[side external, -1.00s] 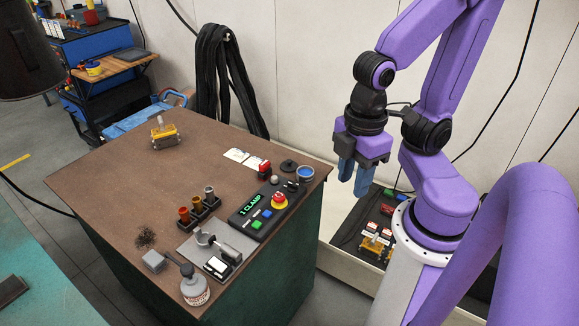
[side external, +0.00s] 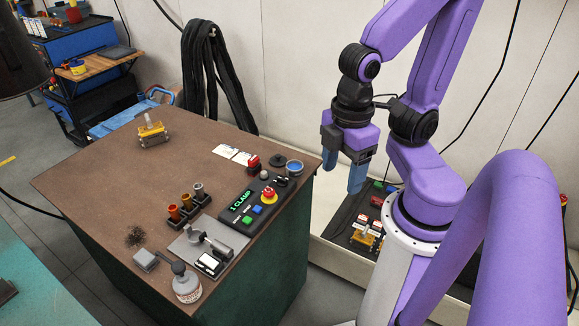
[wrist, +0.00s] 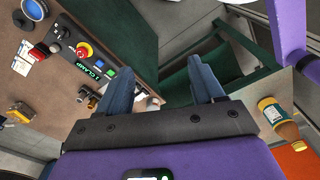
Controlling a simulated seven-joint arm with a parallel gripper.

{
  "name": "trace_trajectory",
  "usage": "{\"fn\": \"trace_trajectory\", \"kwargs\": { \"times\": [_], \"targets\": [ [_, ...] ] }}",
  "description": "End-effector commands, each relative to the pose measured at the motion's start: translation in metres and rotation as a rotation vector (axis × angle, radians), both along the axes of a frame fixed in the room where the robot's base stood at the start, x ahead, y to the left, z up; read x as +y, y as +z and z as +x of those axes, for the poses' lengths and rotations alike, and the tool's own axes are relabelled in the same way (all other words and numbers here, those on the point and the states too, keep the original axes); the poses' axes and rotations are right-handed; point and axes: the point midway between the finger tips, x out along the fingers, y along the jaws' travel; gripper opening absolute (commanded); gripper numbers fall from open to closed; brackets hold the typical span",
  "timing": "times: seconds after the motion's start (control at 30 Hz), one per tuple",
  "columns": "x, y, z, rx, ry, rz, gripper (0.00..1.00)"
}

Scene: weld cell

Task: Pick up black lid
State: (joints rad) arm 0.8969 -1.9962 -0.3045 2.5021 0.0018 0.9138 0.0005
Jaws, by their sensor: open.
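The black lid (side external: 278,159) is a small, flat, dark disc lying on the brown tabletop near its far right corner, between a red block and a blue cup.
The blue cup (side external: 294,167), red block (side external: 253,162) and control box (side external: 250,205) with a red button crowd the lid's side of the brown table (side external: 110,185). A yellow clamp fixture (side external: 153,133) stands at the back. The table's middle is clear.

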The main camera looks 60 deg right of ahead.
Motion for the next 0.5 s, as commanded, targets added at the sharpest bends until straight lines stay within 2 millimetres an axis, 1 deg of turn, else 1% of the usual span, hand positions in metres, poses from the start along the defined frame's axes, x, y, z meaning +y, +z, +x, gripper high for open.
{"fn": "trace_trajectory", "kwargs": {
  "times": [0.17, 0.27, 0.37, 0.47, 0.5],
  "targets": [
    [0.000, 0.000, 0.000, 0.000, 0.000, 0.000, 0.67],
    [0.002, 0.000, 0.006, 0.000, -0.003, -0.001, 0.67],
    [0.005, 0.001, 0.023, -0.001, -0.008, -0.005, 0.67],
    [0.008, 0.000, 0.051, -0.001, -0.011, -0.009, 0.67],
    [0.008, 0.000, 0.065, -0.001, -0.012, -0.011, 0.67]
  ]
}}
